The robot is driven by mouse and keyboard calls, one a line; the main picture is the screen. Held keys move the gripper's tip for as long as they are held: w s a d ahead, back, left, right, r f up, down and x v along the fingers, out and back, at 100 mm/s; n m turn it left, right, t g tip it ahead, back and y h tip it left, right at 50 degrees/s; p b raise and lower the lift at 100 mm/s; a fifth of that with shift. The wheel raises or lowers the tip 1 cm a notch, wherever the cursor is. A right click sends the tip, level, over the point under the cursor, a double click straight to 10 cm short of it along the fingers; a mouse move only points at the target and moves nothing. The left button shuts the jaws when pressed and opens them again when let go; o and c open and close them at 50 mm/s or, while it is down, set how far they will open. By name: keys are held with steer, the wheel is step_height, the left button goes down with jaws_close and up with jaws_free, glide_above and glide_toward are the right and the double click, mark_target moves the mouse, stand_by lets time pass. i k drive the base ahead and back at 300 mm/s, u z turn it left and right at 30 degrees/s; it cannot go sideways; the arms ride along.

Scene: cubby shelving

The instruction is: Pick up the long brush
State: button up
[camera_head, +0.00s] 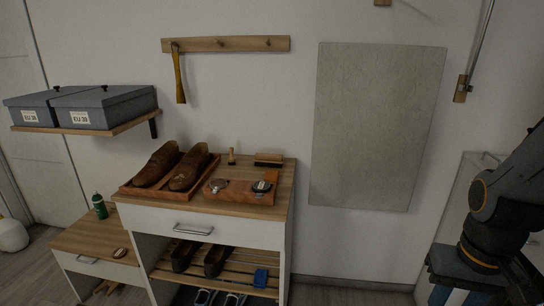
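A long, low brush (268,159) with a wooden body and a dark strip lies at the back right of the cabinet top (221,208), close to the wall. A small upright wooden brush (232,157) stands to its left. My arm shows at the right edge, well away from the cabinet. My gripper is not in view, so I cannot see its fingers.
In front of the long brush, an orange-brown tray (225,196) holds round tins. Brown shoes (188,172) sit in a wooden tray to the left. A yellow shoehorn (179,80) hangs from the peg rail (226,44). Slatted shelf (217,263) below holds dark shoes.

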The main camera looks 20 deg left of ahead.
mark_target(271, 161)
steer(key=u, duration=0.45)
steer(key=i, duration=0.8)
steer(key=u, duration=0.95)
steer(key=i, duration=0.65)
steer(key=u, duration=0.05)
